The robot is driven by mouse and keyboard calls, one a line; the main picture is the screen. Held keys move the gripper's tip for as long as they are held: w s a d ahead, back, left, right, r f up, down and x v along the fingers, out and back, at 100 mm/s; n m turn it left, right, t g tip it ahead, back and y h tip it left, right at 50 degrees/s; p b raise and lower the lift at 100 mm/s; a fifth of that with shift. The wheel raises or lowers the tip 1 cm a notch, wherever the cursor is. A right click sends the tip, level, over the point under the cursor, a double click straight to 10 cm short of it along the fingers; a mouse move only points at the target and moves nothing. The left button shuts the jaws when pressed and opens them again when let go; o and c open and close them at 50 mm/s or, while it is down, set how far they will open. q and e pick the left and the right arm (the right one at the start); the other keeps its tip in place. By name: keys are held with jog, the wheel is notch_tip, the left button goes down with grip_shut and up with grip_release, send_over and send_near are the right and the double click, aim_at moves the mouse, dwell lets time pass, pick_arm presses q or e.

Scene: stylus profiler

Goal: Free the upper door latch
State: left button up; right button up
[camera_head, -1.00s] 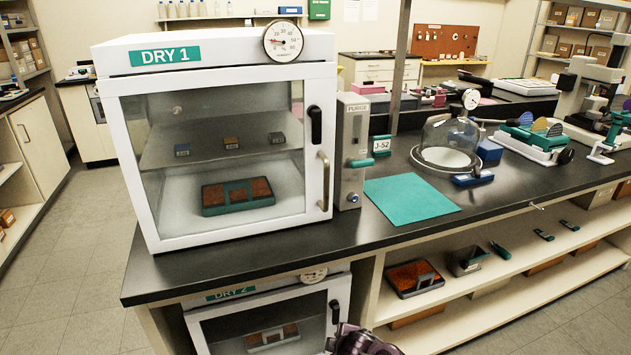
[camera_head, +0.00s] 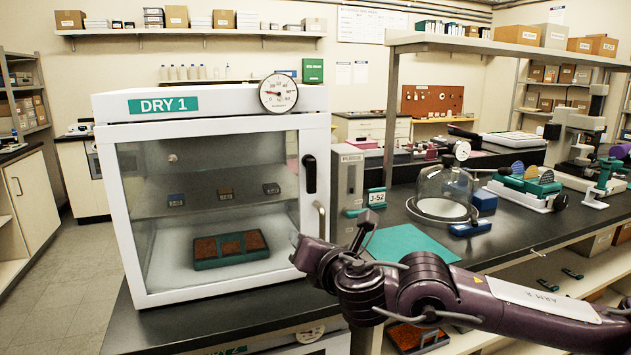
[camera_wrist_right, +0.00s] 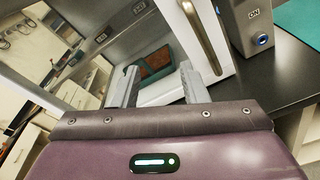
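The DRY 1 cabinet (camera_head: 220,120) stands on the dark bench with its glass door closed. A black latch lever (camera_head: 309,174) sits upright on the door's right frame. Below it is a metal bar handle (camera_head: 319,217), which also shows in the right wrist view (camera_wrist_right: 203,38). My right gripper (camera_head: 297,247) is in front of the lower right door frame, below the latch. In the right wrist view its two fingers (camera_wrist_right: 158,84) are spread with nothing between them. I cannot see the latch clearly there. My left gripper is not in view.
A grey purge box (camera_head: 348,180) stands close to the cabinet's right side. A teal mat (camera_head: 400,243) and a glass bell jar (camera_head: 445,190) lie farther right on the bench. A dial gauge (camera_head: 278,93) is at the cabinet's top edge.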

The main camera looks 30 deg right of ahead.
aim_at(313, 175)
jog(key=d+r+n+t, duration=0.2)
jog(key=d+r+n, duration=0.25)
jog(key=r, duration=0.55)
jog(key=shift+n+g+h, duration=0.3)
jog(key=shift+n+h, duration=0.05)
jog(key=shift+h, duration=0.25)
jog(key=p+x, duration=0.2)
jog(key=x, duration=0.3)
jog(key=shift+w+a, duration=0.1)
jog(key=shift+w, duration=0.25)
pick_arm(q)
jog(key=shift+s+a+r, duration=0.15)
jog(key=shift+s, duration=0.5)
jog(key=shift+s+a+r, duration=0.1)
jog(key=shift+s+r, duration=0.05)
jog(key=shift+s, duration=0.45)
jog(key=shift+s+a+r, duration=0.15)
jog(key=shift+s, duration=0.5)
pick_arm(e)
jog(key=shift+w+f, duration=0.1)
jog(key=shift+w, duration=0.65)
grip_shut()
